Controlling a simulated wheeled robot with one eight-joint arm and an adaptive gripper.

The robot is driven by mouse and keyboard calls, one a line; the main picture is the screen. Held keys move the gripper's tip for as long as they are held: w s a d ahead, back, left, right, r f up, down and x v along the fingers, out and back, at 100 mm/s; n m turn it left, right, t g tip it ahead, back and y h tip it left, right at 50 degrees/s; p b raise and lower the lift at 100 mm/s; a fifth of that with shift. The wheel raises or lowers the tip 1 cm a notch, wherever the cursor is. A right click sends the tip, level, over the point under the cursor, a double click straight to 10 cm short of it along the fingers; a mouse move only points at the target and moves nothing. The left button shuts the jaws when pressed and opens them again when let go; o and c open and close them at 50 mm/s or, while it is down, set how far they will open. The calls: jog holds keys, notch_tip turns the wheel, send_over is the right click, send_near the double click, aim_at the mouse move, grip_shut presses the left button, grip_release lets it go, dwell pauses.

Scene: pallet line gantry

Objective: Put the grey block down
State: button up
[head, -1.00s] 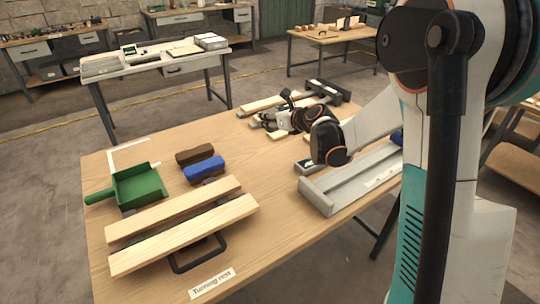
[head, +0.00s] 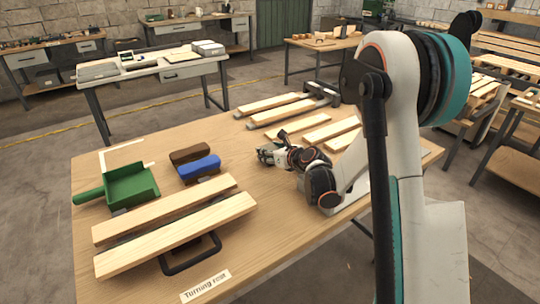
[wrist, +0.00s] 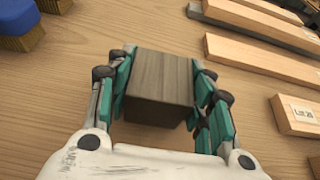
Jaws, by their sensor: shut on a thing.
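The grey block (wrist: 160,82) sits between the two fingers of my gripper (wrist: 160,95) in the wrist view. Its wood-grained top and near face show, and the teal finger pads press on its left and right sides. In the head view my gripper (head: 266,155) is low over the middle of the wooden table (head: 255,215), right of the blue brush. The block is too small there to make out clearly. I cannot tell whether its underside touches the table.
A blue brush (head: 200,167), a brown brush (head: 190,153) and a green dustpan (head: 128,186) lie to the left. Two pale boards (head: 175,235) lie on a rest with a black handle in front. More boards (head: 330,131) lie behind and right. Bare tabletop surrounds the gripper.

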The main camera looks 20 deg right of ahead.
jog(key=shift+f, duration=0.1)
jog(key=o, duration=1.1)
